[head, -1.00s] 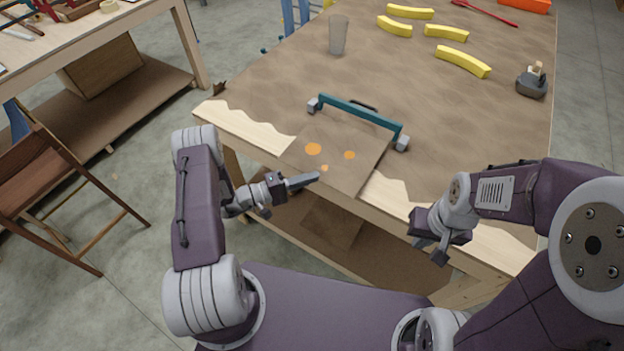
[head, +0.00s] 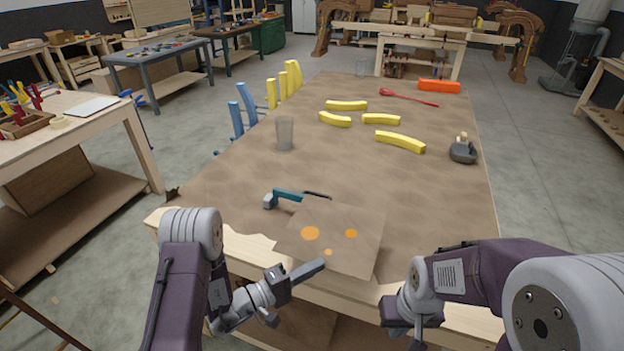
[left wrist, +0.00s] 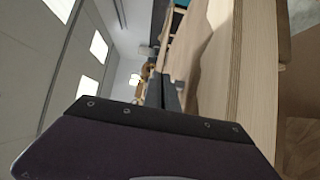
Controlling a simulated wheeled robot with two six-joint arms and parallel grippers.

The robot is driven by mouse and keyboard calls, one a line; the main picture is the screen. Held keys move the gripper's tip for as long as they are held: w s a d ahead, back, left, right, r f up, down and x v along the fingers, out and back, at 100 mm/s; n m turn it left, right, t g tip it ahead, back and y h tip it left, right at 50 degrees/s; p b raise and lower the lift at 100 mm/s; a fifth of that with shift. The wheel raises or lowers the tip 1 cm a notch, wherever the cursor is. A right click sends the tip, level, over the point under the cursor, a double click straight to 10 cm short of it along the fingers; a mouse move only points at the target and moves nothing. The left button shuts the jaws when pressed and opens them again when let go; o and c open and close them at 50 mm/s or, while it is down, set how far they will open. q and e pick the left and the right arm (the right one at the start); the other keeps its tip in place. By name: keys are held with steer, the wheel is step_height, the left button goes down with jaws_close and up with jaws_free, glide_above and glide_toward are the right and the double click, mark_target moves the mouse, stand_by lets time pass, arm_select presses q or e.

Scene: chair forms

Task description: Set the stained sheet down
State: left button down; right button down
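The stained sheet (head: 352,252) is a thin brown square with orange spots. The fingers also show in the left wrist view (left wrist: 163,94), but the sheet cannot be made out clearly there. My right gripper (head: 404,338) hangs empty by the table's front edge, right of the sheet, its fingers apart.
The teal bar (head: 288,194) with a grey end lies just behind the sheet. A clear cup (head: 285,134), yellow curved pieces (head: 346,105), a red tool (head: 408,97), an orange block (head: 439,86) and a grey tool (head: 463,150) stand further back.

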arm_select(q)
steer(key=s+a+f+n+t+y, duration=0.2)
steer(key=s+a+t+y, duration=0.1)
steer(key=a, duration=0.6)
steer(key=s+a+f+n+t+y, duration=0.3)
steer(key=a, duration=0.6)
steer(key=shift+s+a+f+n, duration=0.15)
steer(key=shift+f+n, duration=0.05)
steer(key=shift+n, duration=0.1)
